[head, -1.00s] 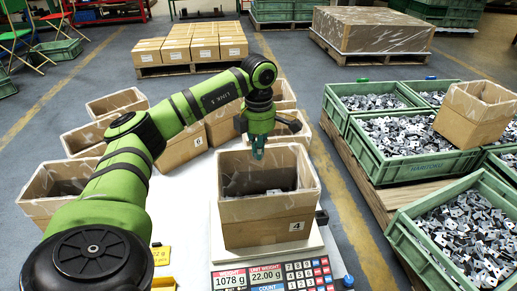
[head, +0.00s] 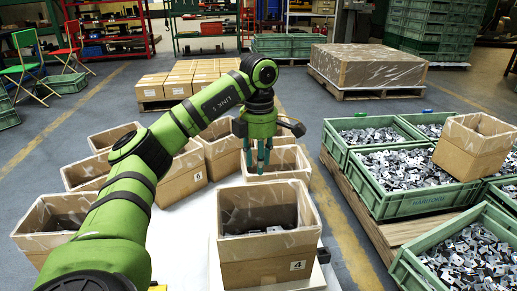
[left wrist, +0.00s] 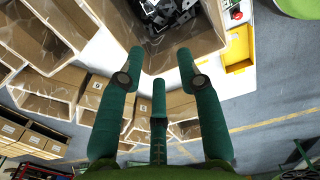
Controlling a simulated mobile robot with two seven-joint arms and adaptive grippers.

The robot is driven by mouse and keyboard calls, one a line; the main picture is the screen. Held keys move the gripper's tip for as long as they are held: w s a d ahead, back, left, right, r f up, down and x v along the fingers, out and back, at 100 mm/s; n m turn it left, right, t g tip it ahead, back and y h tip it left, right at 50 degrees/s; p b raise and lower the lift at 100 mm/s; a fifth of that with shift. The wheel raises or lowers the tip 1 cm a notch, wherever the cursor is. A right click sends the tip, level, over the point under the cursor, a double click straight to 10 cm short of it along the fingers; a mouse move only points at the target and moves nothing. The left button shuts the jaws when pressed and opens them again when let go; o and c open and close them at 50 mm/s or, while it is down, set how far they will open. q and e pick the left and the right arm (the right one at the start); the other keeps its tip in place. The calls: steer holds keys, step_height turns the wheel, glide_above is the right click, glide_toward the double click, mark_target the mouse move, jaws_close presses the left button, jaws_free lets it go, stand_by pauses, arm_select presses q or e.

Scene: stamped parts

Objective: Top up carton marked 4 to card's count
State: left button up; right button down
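The carton marked 4 (head: 268,272) stands open in the lower middle of the head view, with grey metal parts (head: 258,222) inside. It also shows at the top of the left wrist view (left wrist: 190,45), with dark and grey parts in it. My left gripper (head: 263,165) is beyond the carton's far rim, its teal fingers pointing down. In the left wrist view its fingers (left wrist: 158,85) are spread with nothing between them. My right gripper is not in view.
Green crates of stamped parts (head: 400,160) stand on a pallet at the right, with a brown carton (head: 475,145) on them. Several open cartons (head: 182,178) stand behind and left of carton 4. A strip of floor lies between carton 4 and the pallet.

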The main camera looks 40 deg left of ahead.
arm_select(q)
steer(key=shift+r, duration=1.65)
